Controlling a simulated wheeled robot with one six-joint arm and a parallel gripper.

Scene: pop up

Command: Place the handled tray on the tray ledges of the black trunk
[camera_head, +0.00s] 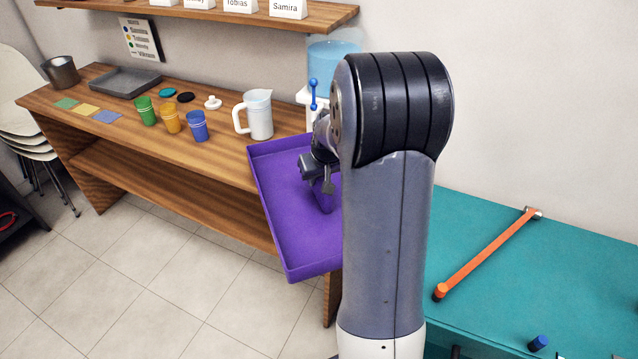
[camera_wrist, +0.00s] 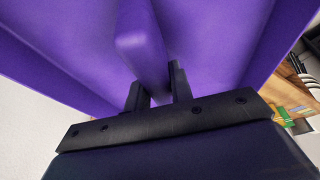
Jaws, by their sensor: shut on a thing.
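The handled tray (camera_head: 290,225) is purple, shallow and rimmed, with an upright handle (camera_wrist: 142,45) in its middle. My gripper (camera_wrist: 160,88) is shut on that handle, with one finger on each side of it. In the head view my gripper (camera_head: 322,180) holds the tray in front of the right end of the wooden table, over the floor. My arm hides the tray's right part in the head view. I cannot make out the black trunk or its ledges in either view.
A wooden table (camera_head: 190,150) carries a white pitcher (camera_head: 258,114), several coloured cups, a grey tray (camera_head: 125,82) and a metal pot (camera_head: 61,72). A teal surface (camera_head: 560,260) at right holds an orange bar (camera_head: 485,255). White chairs (camera_head: 22,110) stand at left. The tiled floor (camera_head: 150,290) is clear.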

